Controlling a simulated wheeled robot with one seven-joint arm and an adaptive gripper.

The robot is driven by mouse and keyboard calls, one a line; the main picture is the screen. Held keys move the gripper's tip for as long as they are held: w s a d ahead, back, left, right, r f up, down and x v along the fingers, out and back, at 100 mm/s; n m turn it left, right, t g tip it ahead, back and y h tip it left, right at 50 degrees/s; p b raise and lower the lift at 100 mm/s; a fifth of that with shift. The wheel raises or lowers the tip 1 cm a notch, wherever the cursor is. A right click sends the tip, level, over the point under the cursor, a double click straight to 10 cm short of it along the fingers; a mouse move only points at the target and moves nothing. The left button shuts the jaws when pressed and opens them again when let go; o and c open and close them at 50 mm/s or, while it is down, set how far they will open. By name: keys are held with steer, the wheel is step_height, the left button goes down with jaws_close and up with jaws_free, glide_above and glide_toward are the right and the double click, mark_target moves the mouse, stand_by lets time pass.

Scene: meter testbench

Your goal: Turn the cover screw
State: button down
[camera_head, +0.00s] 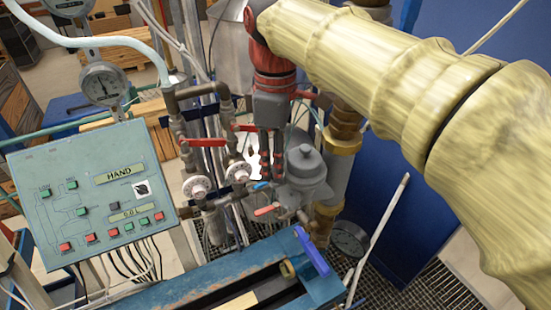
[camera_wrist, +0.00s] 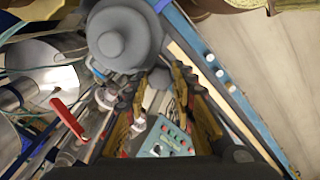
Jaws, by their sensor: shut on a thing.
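The grey meter housing (camera_head: 305,172), with a round lid and a knob on top, stands right of centre in the head view. In the wrist view the housing (camera_wrist: 122,38) fills the upper middle. My gripper (camera_head: 272,178) reaches down with its red-toothed fingers close to the left side of the housing. In the wrist view my gripper (camera_wrist: 159,76) has its fingertips at the housing's lower right edge, shut on a small grey part there. This appears to be the cover screw, mostly hidden by the fingers. Whether it has turned cannot be seen.
A teal control panel (camera_head: 95,195) reading "HAND" stands at the left. Pipes with red-handled valves (camera_head: 207,142) and white dials (camera_head: 196,187) stand close left of the fingers. A blue bench (camera_head: 180,290) lies in front. A dark gauge (camera_head: 349,238) sits right of the housing.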

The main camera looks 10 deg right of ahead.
steer(key=shift+m, duration=0.6)
steer(key=c, duration=1.5)
jaws_free()
steer(key=shift+r, duration=0.1)
step_height(320, 180, up, 12)
steer(key=shift+f, duration=0.1)
